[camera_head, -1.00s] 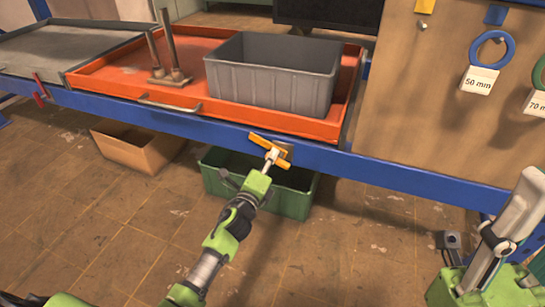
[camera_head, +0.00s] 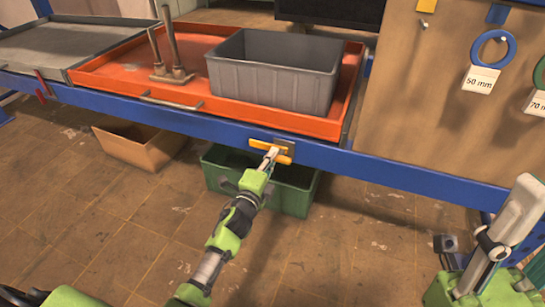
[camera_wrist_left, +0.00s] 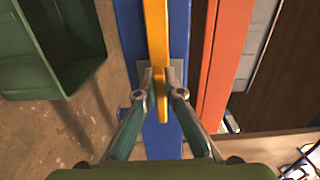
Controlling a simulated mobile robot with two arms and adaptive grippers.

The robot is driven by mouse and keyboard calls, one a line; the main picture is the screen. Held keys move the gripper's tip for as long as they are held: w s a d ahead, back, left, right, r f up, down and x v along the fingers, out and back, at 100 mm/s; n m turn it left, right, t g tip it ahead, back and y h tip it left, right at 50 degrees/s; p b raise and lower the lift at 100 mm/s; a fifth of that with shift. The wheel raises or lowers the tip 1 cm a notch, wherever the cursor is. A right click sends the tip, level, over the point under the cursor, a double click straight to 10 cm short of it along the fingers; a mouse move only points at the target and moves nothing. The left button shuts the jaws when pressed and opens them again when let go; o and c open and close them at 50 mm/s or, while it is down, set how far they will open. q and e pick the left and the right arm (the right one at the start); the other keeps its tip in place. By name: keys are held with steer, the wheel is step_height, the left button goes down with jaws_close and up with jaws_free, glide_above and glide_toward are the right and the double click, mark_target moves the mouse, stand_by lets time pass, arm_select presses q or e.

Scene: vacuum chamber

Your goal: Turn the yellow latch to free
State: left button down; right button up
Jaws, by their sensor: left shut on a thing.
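The yellow latch (camera_head: 270,151) sits on the blue front rail below the orange tray. In the head view its bar lies nearly level along the rail, with a small grey plate behind it. In the left wrist view the yellow latch (camera_wrist_left: 157,40) runs up the picture over the blue rail. My left gripper (camera_head: 271,157) reaches it from the front and is shut on it; in the wrist view both fingertips of the left gripper (camera_wrist_left: 161,92) press on its sides. My right gripper cannot be made out; a pale green-based part of my body is at the right.
The orange tray (camera_head: 120,80) on the bench holds a grey bin (camera_head: 270,85) and a metal stand-like part (camera_head: 170,60). A green crate (camera_head: 290,198) and a cardboard box (camera_head: 135,145) stand on the floor below. A pegboard (camera_head: 420,100) with rings is at the right.

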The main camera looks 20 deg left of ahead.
arm_select(q)
steer(key=shift+f, duration=0.1)
steer(key=c, duration=2.1)
jaws_free()
steer(key=shift+c, duration=0.2)
steer(key=s, duration=1.2)
steer(key=shift+a, duration=0.2)
